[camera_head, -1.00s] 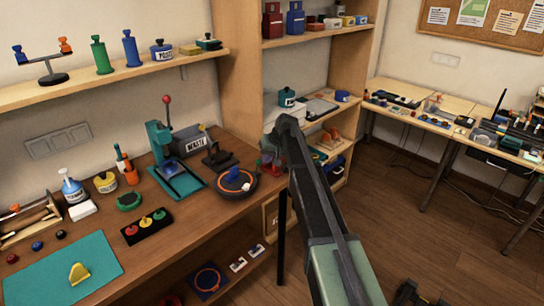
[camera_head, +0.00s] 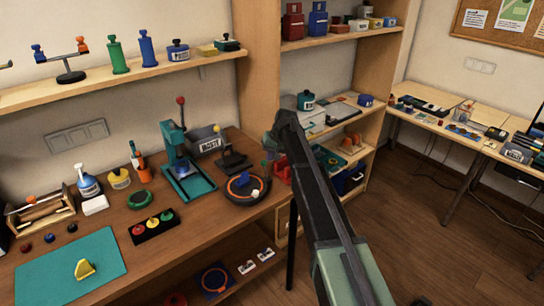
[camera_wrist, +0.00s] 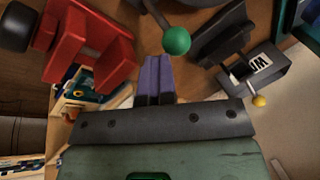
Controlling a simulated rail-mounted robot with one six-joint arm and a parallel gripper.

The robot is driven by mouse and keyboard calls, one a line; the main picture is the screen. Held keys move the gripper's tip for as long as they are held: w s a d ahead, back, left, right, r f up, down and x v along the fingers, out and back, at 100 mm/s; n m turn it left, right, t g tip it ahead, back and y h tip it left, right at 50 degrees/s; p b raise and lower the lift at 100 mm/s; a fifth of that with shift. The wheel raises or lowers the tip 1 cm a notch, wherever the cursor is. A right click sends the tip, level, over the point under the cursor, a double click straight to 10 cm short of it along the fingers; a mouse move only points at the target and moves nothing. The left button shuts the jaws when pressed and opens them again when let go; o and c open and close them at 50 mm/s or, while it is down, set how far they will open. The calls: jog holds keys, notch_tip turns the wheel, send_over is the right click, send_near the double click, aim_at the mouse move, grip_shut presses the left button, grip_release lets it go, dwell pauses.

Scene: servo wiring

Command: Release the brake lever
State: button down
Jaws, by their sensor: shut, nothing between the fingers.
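A lever with a green ball knob (camera_wrist: 177,41) on a dark rod is in the upper middle of the wrist view. No label shows whether it is the brake lever. My gripper (camera_wrist: 157,58) has its two purple-grey fingers together and empty. The fingertips lie just below and left of the green knob in the picture; I cannot tell whether they touch it. In the head view my arm hides the fingers. A black device with a yellow ball (camera_head: 217,128) stands on the bench; that ball also shows in the wrist view (camera_wrist: 259,101).
A red block device (camera_wrist: 85,45) stands left of the fingers, and it shows beside my arm in the head view (camera_head: 282,173). A WASTE bin (camera_head: 208,145), a teal press (camera_head: 187,172) and a round turntable (camera_head: 244,188) share the bench. Shelves stand behind my arm.

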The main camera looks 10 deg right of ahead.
jog(key=shift+s+a+r+p, duration=0.1)
jog(key=shift+a+r+p, duration=0.15)
jog(key=shift+r+p, duration=0.5)
jog(key=w+d+r+p, duration=0.2)
jog(key=r+p, duration=0.3)
jog(key=w+d+r+p, duration=0.1)
jog(key=r+p, duration=0.5)
jog(key=shift+w+d, duration=0.35)
jog(key=shift+d, duration=0.05)
jog(key=shift+r, duration=0.1)
